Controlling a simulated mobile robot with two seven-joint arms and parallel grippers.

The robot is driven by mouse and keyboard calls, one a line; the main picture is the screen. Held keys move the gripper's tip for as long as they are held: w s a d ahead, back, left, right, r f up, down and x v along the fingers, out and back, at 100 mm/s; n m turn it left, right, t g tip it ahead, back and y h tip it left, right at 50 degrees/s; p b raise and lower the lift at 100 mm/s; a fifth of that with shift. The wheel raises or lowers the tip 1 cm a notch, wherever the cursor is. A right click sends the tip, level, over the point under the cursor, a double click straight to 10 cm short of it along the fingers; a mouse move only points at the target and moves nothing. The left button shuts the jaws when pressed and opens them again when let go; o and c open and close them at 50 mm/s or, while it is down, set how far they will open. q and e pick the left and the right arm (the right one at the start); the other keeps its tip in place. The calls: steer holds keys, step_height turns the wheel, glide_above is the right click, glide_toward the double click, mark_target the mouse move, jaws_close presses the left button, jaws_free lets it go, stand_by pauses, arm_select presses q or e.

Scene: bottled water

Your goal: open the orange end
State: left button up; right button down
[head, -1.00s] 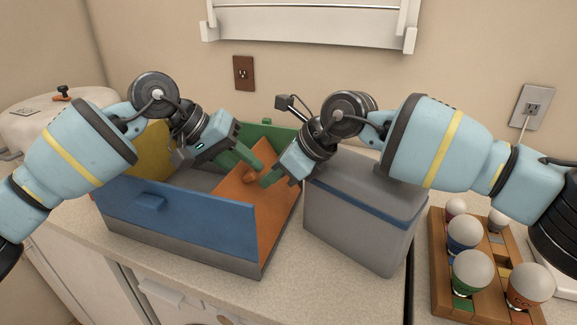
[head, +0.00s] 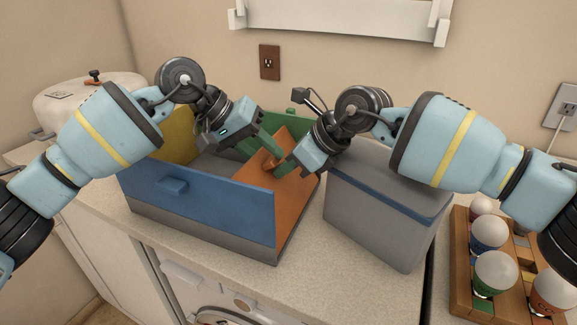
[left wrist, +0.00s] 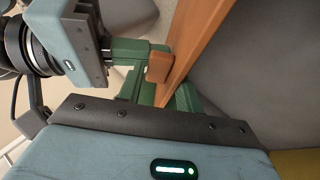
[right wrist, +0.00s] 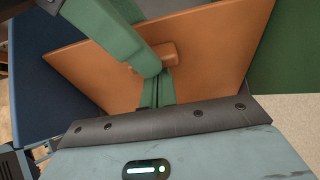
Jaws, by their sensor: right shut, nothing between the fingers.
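The orange end (head: 297,190) is the right-hand panel of an open box. It leans inward, its top edge toward the box's middle, with a small orange knob (head: 269,159) on its outer face. My left gripper (left wrist: 166,96) reaches over the panel's top edge. Its green fingers lie on either side of the panel, close against it. My right gripper (right wrist: 157,90) is shut and empty, its fingertips close below the knob on the outer face. The right gripper also shows beside the knob in the left wrist view (left wrist: 140,54). Whether those tips touch the panel is unclear.
The box has a blue front (head: 205,195), yellow left end (head: 180,148) and green back (head: 235,122). A grey bin with a blue band (head: 385,205) stands close on the right, under my right arm. A wooden rack of bulbs (head: 463,270) is farther right, a white pot (head: 80,100) left.

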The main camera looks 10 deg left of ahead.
arm_select(q)
steer(key=shift+o, duration=1.4)
steer(key=shift+s+d+r, duration=0.1)
steer(key=shift+s+d, duration=0.15)
steer(key=shift+d, duration=0.3)
